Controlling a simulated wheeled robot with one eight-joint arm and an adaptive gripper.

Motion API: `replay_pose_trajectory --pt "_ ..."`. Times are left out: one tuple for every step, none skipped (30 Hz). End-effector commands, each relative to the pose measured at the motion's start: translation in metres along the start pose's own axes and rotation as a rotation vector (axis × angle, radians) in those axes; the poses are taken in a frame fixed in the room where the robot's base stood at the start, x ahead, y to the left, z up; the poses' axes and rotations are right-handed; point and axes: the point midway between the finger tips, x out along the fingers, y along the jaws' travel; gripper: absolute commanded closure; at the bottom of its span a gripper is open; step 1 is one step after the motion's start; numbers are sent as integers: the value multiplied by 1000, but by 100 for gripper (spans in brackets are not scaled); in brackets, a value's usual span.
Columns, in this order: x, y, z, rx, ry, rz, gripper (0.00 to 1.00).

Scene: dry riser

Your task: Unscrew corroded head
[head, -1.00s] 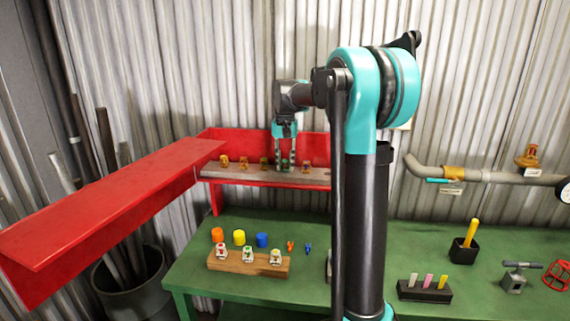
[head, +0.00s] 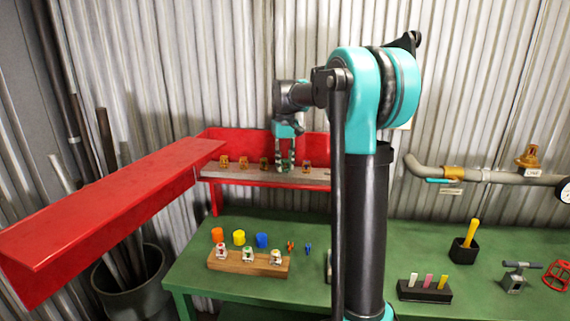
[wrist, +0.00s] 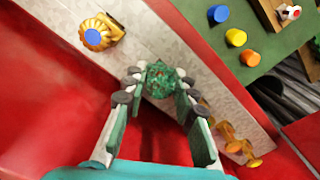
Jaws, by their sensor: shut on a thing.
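The corroded head (wrist: 160,80) is green and rough and sits on a pale bar (wrist: 185,60) inside a red open box (head: 318,148). My gripper (wrist: 152,82) points down at it, with one finger on each side, shut on it. In the head view my gripper (head: 285,166) is over the right part of the bar, and the green head is mostly hidden between the fingers. Several brass heads stand on the same bar; one with a blue centre (wrist: 97,36) is at upper left in the wrist view. Whether the thread has turned cannot be seen.
A red panel (head: 110,200) juts out at left. On the green bench (head: 200,290) stand orange, yellow and blue caps (head: 239,237), a wooden block (head: 248,264) with several small heads, and a black cup (head: 464,250). A pipe (head: 500,178) runs at right.

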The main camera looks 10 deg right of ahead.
Motion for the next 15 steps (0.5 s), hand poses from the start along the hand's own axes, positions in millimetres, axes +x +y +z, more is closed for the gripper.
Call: replay_pose_trajectory --pt "0 0 0 -39 0 0 100" --pt "0 0 0 -72 0 0 100" --pt "0 0 0 -121 0 0 100" --pt "0 0 0 -162 0 0 100" --pt "0 0 0 -201 0 0 100" --pt "0 0 0 -253 0 0 100" --pt "0 0 0 -290 0 0 100" --pt "0 0 0 -326 0 0 100" --pt "-1 0 0 -368 0 0 100" --pt "-1 0 0 -395 0 0 100" --pt "-1 0 0 -418 1 0 100" --pt "-1 0 0 -443 1 0 100" --pt "-1 0 0 -455 1 0 100" --pt "-1 0 0 -464 1 0 100" --pt "-1 0 0 -470 1 0 100"
